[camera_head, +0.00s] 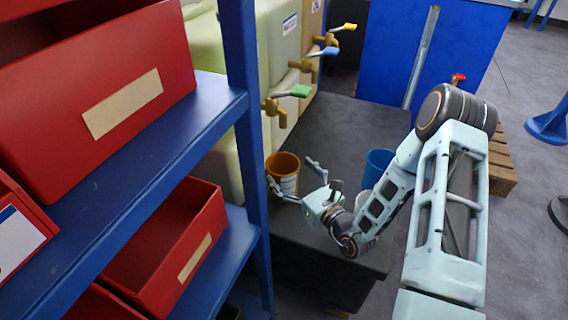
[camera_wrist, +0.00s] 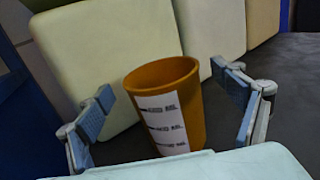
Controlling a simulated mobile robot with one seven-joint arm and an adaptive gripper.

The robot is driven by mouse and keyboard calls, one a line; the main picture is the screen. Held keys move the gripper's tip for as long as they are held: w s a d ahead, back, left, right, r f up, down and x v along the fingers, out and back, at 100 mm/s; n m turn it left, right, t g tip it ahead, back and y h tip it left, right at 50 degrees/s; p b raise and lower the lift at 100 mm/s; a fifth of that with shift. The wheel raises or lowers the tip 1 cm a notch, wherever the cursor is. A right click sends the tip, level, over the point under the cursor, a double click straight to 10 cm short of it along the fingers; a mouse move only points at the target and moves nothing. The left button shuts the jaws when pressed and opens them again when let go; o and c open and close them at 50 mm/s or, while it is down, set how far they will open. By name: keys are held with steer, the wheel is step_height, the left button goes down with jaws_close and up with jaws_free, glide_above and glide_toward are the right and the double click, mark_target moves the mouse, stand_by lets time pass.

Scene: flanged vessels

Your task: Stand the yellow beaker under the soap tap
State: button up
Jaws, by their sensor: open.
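The yellow beaker (camera_head: 289,163), orange-yellow with a white marked label, stands upright on the dark bench top, below the green-handled tap (camera_head: 279,104) in the head view. I cannot tell whether it is directly under that spout. My gripper (camera_head: 296,179) is open and low at the beaker. In the wrist view the beaker (camera_wrist: 188,85) stands between the spread fingers (camera_wrist: 163,84), with gaps on both sides. Taps with a blue handle (camera_head: 318,53) and a yellow handle (camera_head: 342,28) sit farther back. I cannot read which tap is for soap.
A blue beaker (camera_head: 378,166) and a white cup (camera_head: 361,201) stand right of my gripper, partly behind my arm. Pale containers (camera_head: 277,40) line the bench's left side. A blue shelf (camera_head: 245,120) with red bins stands at left. The bench's back middle is clear.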

steer(key=v, duration=0.8)
steer(key=shift+p, duration=0.45)
